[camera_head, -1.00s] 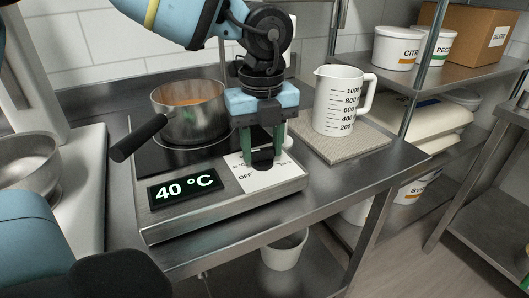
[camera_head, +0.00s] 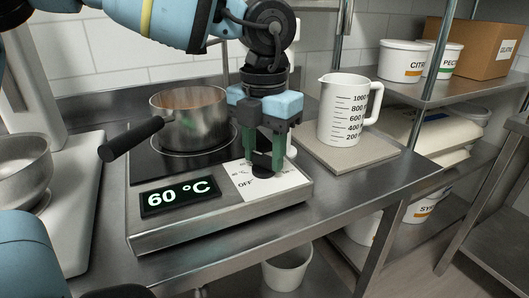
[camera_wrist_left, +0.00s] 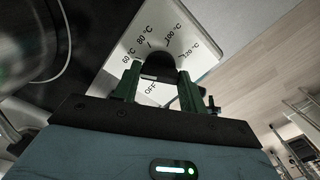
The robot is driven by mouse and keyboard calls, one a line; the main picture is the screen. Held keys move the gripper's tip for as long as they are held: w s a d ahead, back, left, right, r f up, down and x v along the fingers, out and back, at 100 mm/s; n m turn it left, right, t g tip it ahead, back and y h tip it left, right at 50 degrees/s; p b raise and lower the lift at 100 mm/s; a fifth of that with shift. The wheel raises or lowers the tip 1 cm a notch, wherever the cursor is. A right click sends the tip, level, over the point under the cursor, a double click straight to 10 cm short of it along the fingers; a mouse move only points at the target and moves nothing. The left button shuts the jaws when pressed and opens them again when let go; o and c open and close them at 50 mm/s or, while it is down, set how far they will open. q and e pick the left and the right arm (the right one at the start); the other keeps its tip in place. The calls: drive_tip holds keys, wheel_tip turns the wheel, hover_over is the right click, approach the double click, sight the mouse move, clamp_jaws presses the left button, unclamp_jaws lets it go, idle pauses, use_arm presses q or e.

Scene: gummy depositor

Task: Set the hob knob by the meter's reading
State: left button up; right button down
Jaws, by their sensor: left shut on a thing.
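The hob (camera_head: 170,233) stands on the steel counter, with a pot (camera_head: 203,122) of orange-brown contents on its black glass top. The meter (camera_head: 180,196) on its front reads 60 °C. The dark hob knob (camera_head: 264,172) sits on a white dial plate (camera_head: 290,182), right of the meter. My left gripper (camera_head: 263,158) points down from above and is shut on the knob, its green fingers on either side. In the left wrist view the knob (camera_wrist_left: 158,66) lies between the fingers; the dial shows OFF, 60, 80, 100 and 120 °C. My right gripper is out of view.
The pot's black handle (camera_head: 131,138) sticks out to the left front. A white measuring jug (camera_head: 343,112) stands on a board (camera_head: 345,158) right of the hob. A steel bowl (camera_head: 20,168) is at the left. A white bucket (camera_head: 288,268) is below the counter.

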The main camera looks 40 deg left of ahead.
use_arm(q)
drive_tip(key=m, duration=0.3)
drive_tip(key=shift+m, duration=0.4)
drive_tip(key=m, duration=0.3)
drive_tip(key=shift+m+b, duration=0.3)
drive_tip(key=m, duration=1)
drive_tip(key=shift+m, duration=0.4)
drive_tip(key=m, duration=0.3)
drive_tip(key=shift+m+p, duration=0.3)
drive_tip(key=shift+m, duration=0.1)
drive_tip(key=m, duration=0.5)
drive_tip(key=shift+m, duration=0.5)
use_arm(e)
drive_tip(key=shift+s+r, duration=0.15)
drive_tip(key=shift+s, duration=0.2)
